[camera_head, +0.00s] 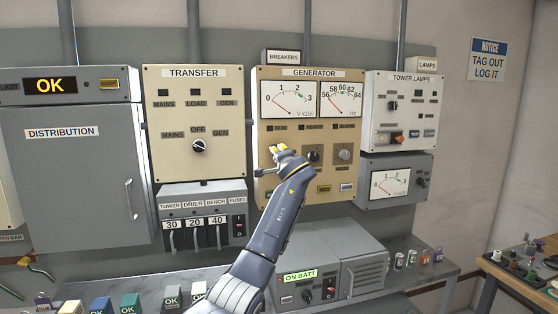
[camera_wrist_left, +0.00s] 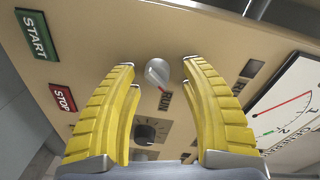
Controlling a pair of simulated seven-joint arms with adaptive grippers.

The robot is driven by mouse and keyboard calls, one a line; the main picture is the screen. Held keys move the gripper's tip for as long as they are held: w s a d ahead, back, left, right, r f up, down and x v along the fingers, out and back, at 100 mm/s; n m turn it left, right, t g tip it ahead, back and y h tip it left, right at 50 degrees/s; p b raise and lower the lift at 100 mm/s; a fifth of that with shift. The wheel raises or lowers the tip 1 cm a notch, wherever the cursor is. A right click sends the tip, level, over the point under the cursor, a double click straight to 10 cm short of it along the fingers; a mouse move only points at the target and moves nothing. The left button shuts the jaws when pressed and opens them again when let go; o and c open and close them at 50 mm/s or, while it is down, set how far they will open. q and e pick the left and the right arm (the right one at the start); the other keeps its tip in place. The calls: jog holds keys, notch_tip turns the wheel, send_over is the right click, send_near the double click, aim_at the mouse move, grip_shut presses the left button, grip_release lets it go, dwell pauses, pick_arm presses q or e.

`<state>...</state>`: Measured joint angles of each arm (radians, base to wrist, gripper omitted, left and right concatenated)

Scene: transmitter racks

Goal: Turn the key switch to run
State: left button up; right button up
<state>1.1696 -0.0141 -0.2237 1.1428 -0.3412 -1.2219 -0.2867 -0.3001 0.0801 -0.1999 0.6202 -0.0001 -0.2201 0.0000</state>
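The generator panel (camera_head: 308,73) is cream, with two meters at its top. In the left wrist view the key switch (camera_wrist_left: 157,71) is a small silver-grey round knob with a narrow mark slanting down toward the RUN label (camera_wrist_left: 166,101). My left gripper (camera_head: 279,149) is at the panel's left side and hides the key switch in the head view. Its two yellow fingers are spread apart, one on each side of the switch in the left wrist view, with a visible gap to it. Whether they touch the panel I cannot tell. My right gripper is in neither view.
A black knob (camera_wrist_left: 146,131) lies close by between the fingers' lower parts. Green START (camera_wrist_left: 37,35) and red STOP (camera_wrist_left: 63,97) labels are to the left. The transfer panel (camera_head: 194,115) and tower lamps panel (camera_head: 405,98) flank the generator panel.

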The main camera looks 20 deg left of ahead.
pick_arm(q)
jog(key=shift+a+f, duration=0.1)
jog(key=shift+f, duration=0.05)
jog(key=shift+s, duration=0.1)
jog(key=shift+s, duration=0.2)
jog(key=v, duration=1.1)
jog(key=shift+s+d, duration=0.15)
jog(key=shift+d, duration=0.1)
